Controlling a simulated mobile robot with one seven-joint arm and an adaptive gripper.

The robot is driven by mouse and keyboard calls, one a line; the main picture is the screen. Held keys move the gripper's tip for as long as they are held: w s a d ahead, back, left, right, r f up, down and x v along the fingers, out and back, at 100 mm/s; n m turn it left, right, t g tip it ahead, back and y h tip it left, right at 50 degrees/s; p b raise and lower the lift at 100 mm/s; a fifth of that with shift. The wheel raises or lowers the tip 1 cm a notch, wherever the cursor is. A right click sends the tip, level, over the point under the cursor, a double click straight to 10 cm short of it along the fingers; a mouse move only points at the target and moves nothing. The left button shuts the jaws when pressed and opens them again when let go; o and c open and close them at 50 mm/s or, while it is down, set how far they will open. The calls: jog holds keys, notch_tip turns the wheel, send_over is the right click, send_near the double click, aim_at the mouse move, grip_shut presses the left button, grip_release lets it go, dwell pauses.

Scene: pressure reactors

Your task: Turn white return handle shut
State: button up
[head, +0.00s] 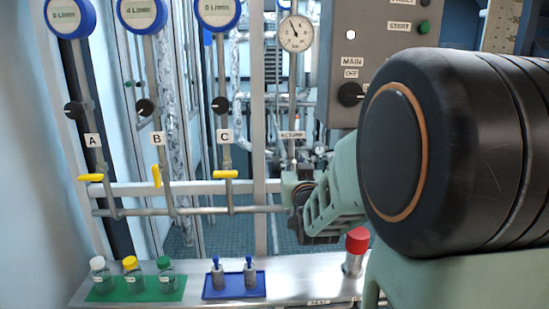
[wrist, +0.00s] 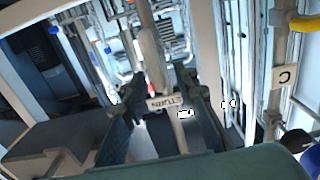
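The return line is a vertical pipe with a small label (head: 292,135), under a round pressure gauge (head: 296,33). My gripper (head: 314,209) is at the lower part of this pipe, where it hides whatever is behind it; I cannot make out the white handle in the head view. In the wrist view my gripper (wrist: 160,118) has its two dark fingers apart, with the "RETURN" label (wrist: 167,103) seen between them. A pale, elongated piece (wrist: 150,58) stands beyond the label; I cannot tell whether it is the handle or the pipe. I see nothing gripped.
Lines A, B and C carry yellow handles (head: 226,174) left of my gripper. A horizontal pipe (head: 190,211) runs below them.

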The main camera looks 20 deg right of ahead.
dwell(0.3)
grip_shut()
jog(key=shift+m, duration=0.3)
jog(key=shift+s+d+f+m+b, duration=0.1)
jog(key=shift+d+f+m+b, duration=0.35)
jog(key=shift+m+b, duration=1.65)
jog(key=shift+s+d+f+m+b, duration=0.1)
jog(key=shift+d+f+m+b, duration=0.3)
jog(key=shift+m, duration=3.3)
jog(key=shift+s+d+f+m+b, duration=0.1)
jog(key=shift+d+f+m+b, duration=0.75)
jog(key=shift+m, duration=2.05)
jog(key=shift+a+r+b, duration=0.35)
jog(key=shift+b, duration=0.05)
grip_release()
